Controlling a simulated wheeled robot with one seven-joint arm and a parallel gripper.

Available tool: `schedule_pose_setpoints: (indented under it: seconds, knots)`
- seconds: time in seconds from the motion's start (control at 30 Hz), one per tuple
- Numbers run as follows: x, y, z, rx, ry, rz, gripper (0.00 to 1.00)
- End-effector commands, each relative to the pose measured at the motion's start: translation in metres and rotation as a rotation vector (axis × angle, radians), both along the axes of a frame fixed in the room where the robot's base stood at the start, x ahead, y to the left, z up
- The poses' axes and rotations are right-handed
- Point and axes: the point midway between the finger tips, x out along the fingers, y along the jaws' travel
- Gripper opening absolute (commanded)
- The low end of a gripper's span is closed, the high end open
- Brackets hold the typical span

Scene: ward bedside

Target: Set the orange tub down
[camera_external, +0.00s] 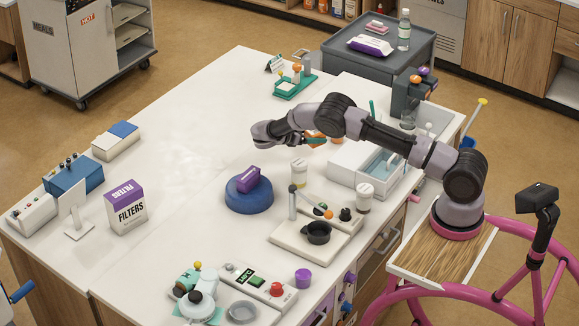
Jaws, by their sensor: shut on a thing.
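My gripper (306,139) is above the white worktop (215,120), below the raised forearm, toward the table's right side. It is shut on the orange tub (315,133), of which only a small orange part shows. My wrist and forearm hide much of the tub. A teal strip shows just under the orange part; I cannot tell if it belongs to the tub. The tub appears off the worktop, but its exact height is unclear.
A blue round stand (249,199) carries a purple box. A pale jar (299,173), a white sink unit (353,172) and a burner plate with a black pan (318,233) are near. A green rack (295,85) stands behind. The worktop's left middle is clear.

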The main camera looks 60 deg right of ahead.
Motion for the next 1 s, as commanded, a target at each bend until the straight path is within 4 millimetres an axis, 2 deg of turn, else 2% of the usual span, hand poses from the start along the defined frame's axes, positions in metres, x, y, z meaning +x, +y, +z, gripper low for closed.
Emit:
schedule_pose_setpoints:
  seconds: [0.3,0.5,1.0]
  knots:
    - [0.000,0.000,-0.036,0.000,0.000,0.001,0.12]
    - [0.000,0.000,-0.050,0.001,-0.001,0.001,0.12]
    - [0.000,0.000,-0.055,0.000,-0.001,0.002,0.12]
